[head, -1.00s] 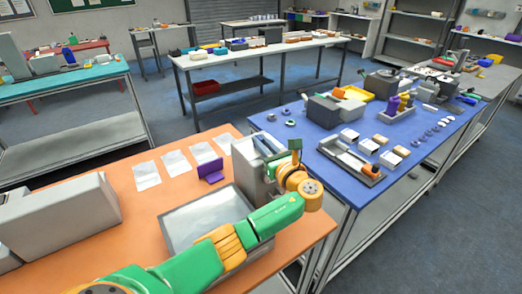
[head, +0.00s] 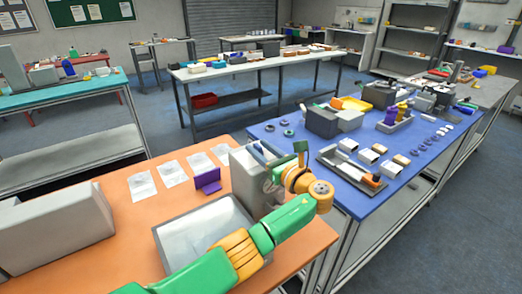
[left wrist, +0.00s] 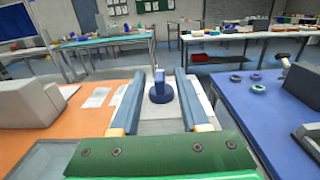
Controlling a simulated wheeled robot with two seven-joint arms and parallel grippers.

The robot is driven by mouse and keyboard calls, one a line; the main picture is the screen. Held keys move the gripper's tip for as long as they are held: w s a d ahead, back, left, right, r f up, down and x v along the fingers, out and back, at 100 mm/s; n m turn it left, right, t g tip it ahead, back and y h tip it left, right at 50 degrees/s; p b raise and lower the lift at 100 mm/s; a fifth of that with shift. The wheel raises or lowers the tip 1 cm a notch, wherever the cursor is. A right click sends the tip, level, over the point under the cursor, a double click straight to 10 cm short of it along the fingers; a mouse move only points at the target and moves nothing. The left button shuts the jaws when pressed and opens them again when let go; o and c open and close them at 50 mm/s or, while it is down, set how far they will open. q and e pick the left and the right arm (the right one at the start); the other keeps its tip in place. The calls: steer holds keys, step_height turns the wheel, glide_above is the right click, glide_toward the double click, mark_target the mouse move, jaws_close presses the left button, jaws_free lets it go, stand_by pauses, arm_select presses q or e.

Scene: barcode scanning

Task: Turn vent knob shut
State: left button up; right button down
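A blue vent knob (left wrist: 160,92) with an upright grip stands on a pale surface in the left wrist view. My left gripper (left wrist: 157,76) is open, with one blue-grey finger on each side of the knob and a visible gap on both sides. In the head view my left gripper (head: 262,150) reaches over the top of a grey box (head: 246,180) on the orange table. The knob cannot be made out clearly there, as the fingers and wrist crowd it. My right gripper is not in view.
A shallow grey tray (head: 163,246) lies under my left arm on the orange table (head: 120,263). A purple stand (head: 207,181) and white sheets (head: 173,173) are left of the box. A large grey machine (head: 55,232) is farther left. The blue table (head: 350,198) holds several parts.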

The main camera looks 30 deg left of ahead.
arm_select(q)
steer(key=shift+f, duration=0.15)
steer(key=b+v, duration=0.1)
steer(key=v, duration=0.6)
steer(key=shift+b, duration=0.35)
